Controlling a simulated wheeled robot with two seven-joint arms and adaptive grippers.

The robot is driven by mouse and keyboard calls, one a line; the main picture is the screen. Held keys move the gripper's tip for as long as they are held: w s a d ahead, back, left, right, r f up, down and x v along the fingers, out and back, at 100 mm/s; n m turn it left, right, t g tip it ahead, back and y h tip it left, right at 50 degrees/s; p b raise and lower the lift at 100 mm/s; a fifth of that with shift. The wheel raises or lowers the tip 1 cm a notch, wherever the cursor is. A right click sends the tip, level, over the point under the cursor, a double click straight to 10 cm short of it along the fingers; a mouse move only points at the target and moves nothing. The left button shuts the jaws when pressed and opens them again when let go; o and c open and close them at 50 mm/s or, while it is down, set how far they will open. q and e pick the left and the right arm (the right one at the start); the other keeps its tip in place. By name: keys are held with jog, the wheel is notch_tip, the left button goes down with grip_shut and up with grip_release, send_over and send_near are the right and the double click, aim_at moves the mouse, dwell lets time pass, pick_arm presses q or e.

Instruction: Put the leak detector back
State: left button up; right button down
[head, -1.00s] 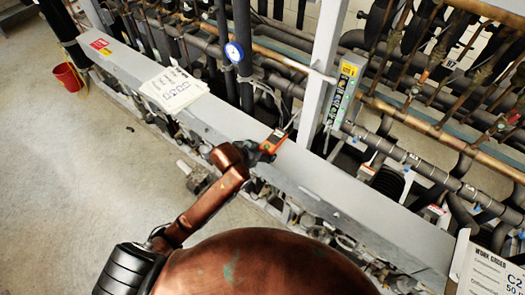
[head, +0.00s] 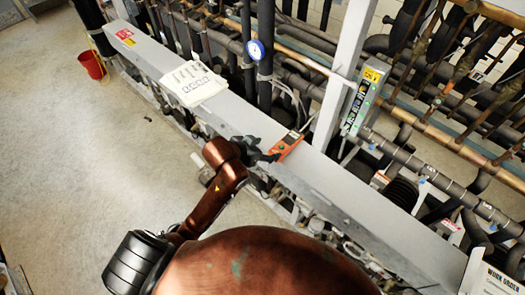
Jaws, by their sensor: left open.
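The leak detector (head: 286,146), an orange handheld device with a dark face, lies on the top of the long grey beam. My left gripper (head: 268,153) is dark and open, just to the left of the detector at the beam's near edge. Its fingertips are close to the detector's left end; I cannot tell whether they touch it. My copper-coloured left arm reaches up to it from below. My right gripper is not in view.
A paper (head: 190,83) lies on the beam to the left. A white post (head: 345,75) with a green-lit module (head: 362,100) rises behind the beam. Pipes and a round gauge (head: 255,49) fill the back. A red bucket (head: 89,64) stands on the open floor at left.

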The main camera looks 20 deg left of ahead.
pick_arm(q)
jog(key=shift+s+a+r, duration=0.1)
jog(key=shift+s+r, duration=0.05)
jog(key=shift+s, duration=0.3)
jog(key=shift+s+a+r, duration=0.1)
jog(key=shift+s, duration=0.3)
